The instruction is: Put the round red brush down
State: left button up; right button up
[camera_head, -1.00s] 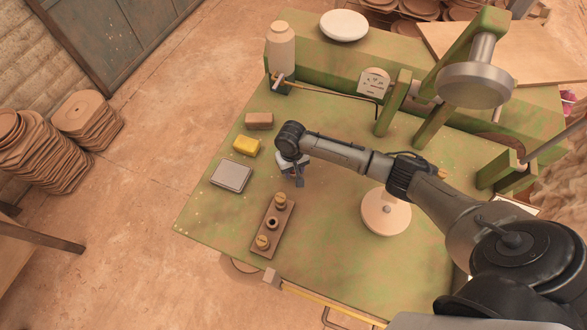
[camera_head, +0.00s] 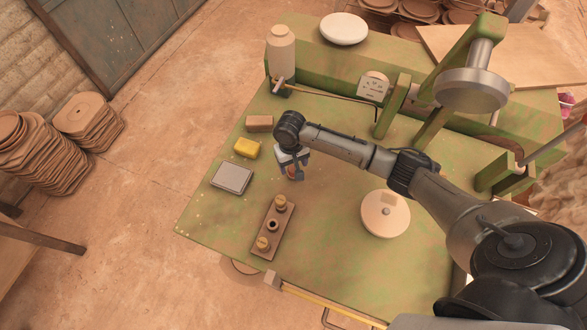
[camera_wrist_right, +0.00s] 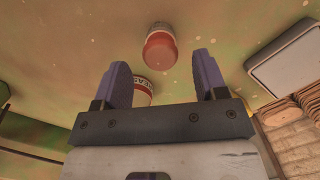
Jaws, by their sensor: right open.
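My right gripper (camera_head: 297,174) is over the green table (camera_head: 340,260), between the yellow sponge and the dark rack. In the right wrist view its two purple fingers (camera_wrist_right: 162,85) stand apart, with nothing gripped between them. A round red-topped thing (camera_wrist_right: 160,48), likely the red brush, is on the green surface beyond the fingertips, apart from them. A second white-and-red thing with lettering (camera_wrist_right: 142,90) shows between the fingers, partly hidden by the left one. In the head view only a small orange patch (camera_head: 291,170) shows beneath the gripper. My left gripper is not in view.
A yellow sponge (camera_head: 247,147), a brown block (camera_head: 259,123) and a grey pad (camera_head: 232,178) lie to the left. A dark rack with knobs (camera_head: 260,229) lies nearer the front. A pale disc (camera_head: 386,222) is to the right. The press (camera_head: 471,90) stands behind.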

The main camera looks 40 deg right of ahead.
aim_at(292, 166)
jog(key=r, duration=0.4)
jog(key=r+p, duration=0.1)
jog(key=r, duration=0.2)
jog(key=shift+w+d, duration=0.1)
jog(key=shift+w, duration=0.3)
